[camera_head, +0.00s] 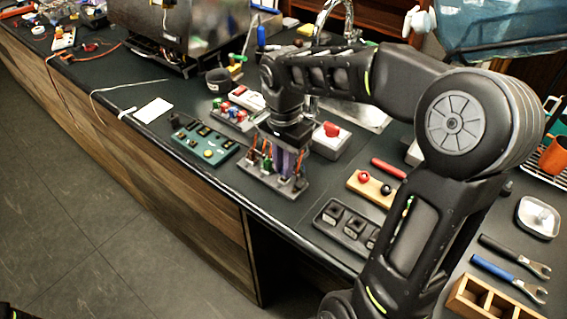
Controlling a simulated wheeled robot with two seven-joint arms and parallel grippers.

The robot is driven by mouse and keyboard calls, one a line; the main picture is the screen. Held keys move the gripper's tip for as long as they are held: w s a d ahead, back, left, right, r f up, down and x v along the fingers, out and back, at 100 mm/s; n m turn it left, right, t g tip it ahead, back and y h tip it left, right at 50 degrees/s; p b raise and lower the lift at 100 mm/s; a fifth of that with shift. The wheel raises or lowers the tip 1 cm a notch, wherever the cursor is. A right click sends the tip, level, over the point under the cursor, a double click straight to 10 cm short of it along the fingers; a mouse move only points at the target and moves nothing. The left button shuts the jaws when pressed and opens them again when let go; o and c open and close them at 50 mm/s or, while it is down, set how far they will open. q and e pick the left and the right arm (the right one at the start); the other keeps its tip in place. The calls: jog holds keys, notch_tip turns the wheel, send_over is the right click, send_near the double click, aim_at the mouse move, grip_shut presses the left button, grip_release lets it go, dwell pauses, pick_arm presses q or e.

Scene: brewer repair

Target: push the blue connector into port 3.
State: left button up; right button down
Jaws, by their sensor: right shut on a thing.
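My right gripper (285,148) points straight down over a grey port block (258,180) near the counter's front edge. It is shut on a blue-violet piece (284,163), which appears to be the blue connector. The piece stands roughly upright at the block; whether it is seated in a port cannot be told. Orange leads and a green piece (266,164) stand in the block beside it. Port numbers are too small to read, and the gripper hides part of the block. My left gripper is not in view.
A green circuit board (207,144) lies left of the block. Behind are a tray of coloured connectors (232,116) and a box with a red switch (330,140). A dark tray with square pieces (345,226) lies to the right. The counter's front edge is close.

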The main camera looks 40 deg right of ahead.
jog(key=shift+f+b, duration=0.7)
dwell(1.9)
jog(key=c, duration=1.3)
grip_release()
jog(key=shift+c, duration=0.2)
jog(key=shift+r, duration=0.2)
notch_tip(320, 180, up, 7)
jog(key=shift+r, duration=0.2)
